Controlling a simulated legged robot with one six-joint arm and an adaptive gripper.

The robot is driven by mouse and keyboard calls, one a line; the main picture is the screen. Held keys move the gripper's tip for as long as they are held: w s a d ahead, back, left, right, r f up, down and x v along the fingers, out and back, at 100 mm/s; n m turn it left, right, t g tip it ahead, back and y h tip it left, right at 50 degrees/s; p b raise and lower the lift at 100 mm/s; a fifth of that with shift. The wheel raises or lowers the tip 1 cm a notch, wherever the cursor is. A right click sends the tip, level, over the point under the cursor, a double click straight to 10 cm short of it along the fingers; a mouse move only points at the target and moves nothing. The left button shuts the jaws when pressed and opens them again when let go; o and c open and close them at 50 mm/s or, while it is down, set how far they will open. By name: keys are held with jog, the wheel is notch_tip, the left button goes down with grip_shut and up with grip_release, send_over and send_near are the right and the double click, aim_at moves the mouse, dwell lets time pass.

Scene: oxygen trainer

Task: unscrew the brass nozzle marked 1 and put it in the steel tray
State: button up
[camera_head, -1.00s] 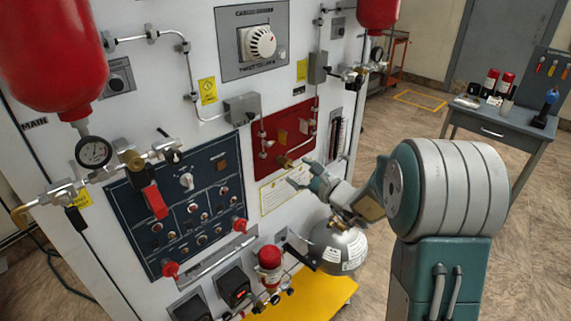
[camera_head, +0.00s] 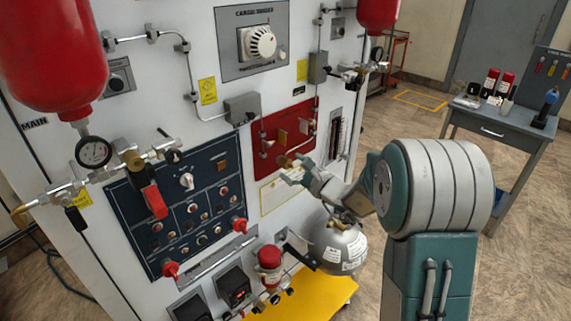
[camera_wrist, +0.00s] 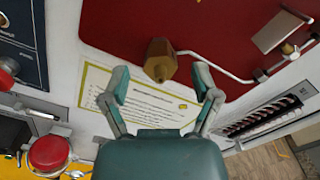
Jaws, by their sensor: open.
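A brass nozzle (camera_wrist: 160,62) sticks out from the lower part of the red panel (camera_wrist: 215,28). In the wrist view it stands just beyond my fingertips, centred between them. It also shows in the head view (camera_head: 284,161), beside the tips of my gripper (camera_head: 296,174). My gripper also shows in the wrist view (camera_wrist: 163,82), with its two fingers spread apart and nothing held. I cannot read a mark on the nozzle. The steel tray cannot be made out for sure; the small items on the grey side table (camera_head: 487,131) are too small to tell.
A thin pipe (camera_wrist: 215,65) runs right from near the nozzle to a fitting on the red panel. Red-capped bottles (camera_head: 490,82) stand on the side table. Open floor lies between trainer and table.

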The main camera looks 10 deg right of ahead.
jog(key=shift+x, duration=0.75)
grip_shut()
jog(key=shift+n, duration=1.8)
jog(key=shift+n, duration=1.7)
